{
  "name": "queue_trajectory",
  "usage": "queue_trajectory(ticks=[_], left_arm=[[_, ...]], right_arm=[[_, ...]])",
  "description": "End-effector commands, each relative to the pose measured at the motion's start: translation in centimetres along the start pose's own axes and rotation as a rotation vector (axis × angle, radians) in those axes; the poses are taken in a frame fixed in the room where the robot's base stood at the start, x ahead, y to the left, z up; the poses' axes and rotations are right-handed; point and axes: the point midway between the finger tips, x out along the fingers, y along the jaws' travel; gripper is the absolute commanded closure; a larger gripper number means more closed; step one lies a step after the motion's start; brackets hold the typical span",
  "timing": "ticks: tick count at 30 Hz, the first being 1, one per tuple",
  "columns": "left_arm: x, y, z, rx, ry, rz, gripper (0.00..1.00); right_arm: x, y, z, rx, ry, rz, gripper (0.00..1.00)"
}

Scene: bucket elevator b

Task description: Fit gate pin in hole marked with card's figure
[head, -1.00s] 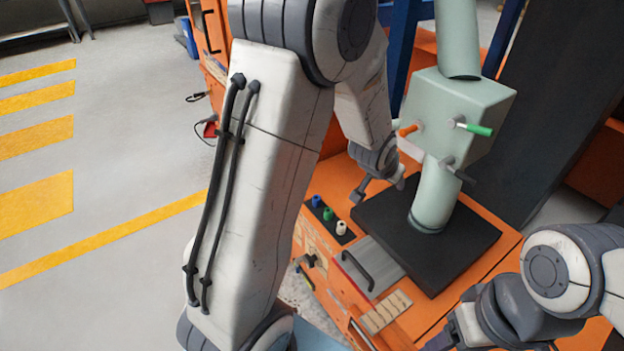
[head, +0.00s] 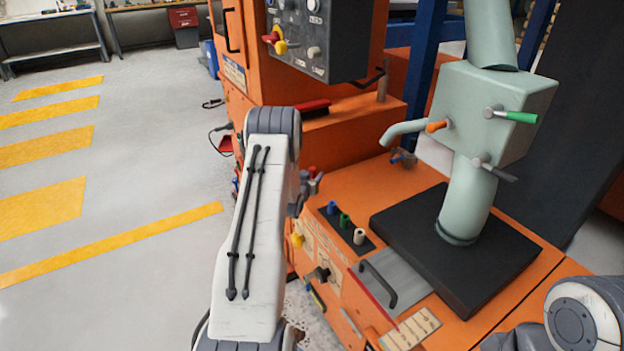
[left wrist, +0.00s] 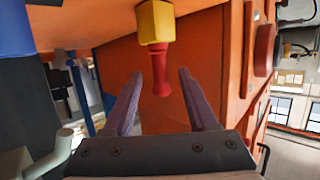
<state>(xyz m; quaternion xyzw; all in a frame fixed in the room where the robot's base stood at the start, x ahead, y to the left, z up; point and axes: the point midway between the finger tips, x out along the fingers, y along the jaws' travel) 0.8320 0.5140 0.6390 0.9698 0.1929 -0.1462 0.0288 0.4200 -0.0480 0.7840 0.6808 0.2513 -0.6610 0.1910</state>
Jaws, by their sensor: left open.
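My left gripper (head: 304,192) is by the near left edge of the orange machine deck (head: 400,186), partly hidden behind my forearm. In the left wrist view, its two fingers (left wrist: 158,100) are open and apart. A red handle (left wrist: 161,78) on a yellow block (left wrist: 155,22) shows ahead, in line with the gap between the fingers. Nothing is gripped. I cannot tell whether this is the gate pin. No card with a readable figure shows, and no marked hole can be made out. My right gripper is out of view; only part of that arm shows at the lower right.
A grey-green box with spout (head: 490,110) and coloured handles stands on a black plate (head: 500,280). A control panel (head: 325,35) rises behind. Open floor lies left.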

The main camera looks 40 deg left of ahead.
Motion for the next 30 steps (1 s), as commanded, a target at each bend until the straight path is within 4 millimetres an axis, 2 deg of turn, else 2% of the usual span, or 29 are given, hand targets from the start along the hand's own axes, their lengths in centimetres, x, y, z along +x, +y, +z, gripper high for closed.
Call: queue_trajectory(ticks=[12,22,24,26,27,30], left_arm=[[4.8,0.0,0.1,0.000,0.000,0.001,0.42],[5.3,-0.1,-0.1,-0.001,-0.001,0.000,0.42],[5.3,-0.1,-0.1,-0.001,-0.001,0.000,0.69],[5.3,-0.1,-0.1,-0.001,-0.001,0.000,0.92],[5.3,-0.1,-0.1,-0.001,-0.001,0.000,1.00],[5.2,-0.1,-0.1,-0.001,-0.001,0.000,1.00]], right_arm=[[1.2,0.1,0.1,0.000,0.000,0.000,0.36],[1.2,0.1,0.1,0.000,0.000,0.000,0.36],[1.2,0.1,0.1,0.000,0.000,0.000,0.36],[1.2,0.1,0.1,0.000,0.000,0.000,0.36],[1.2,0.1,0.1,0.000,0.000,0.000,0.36],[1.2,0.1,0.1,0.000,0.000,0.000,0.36]])
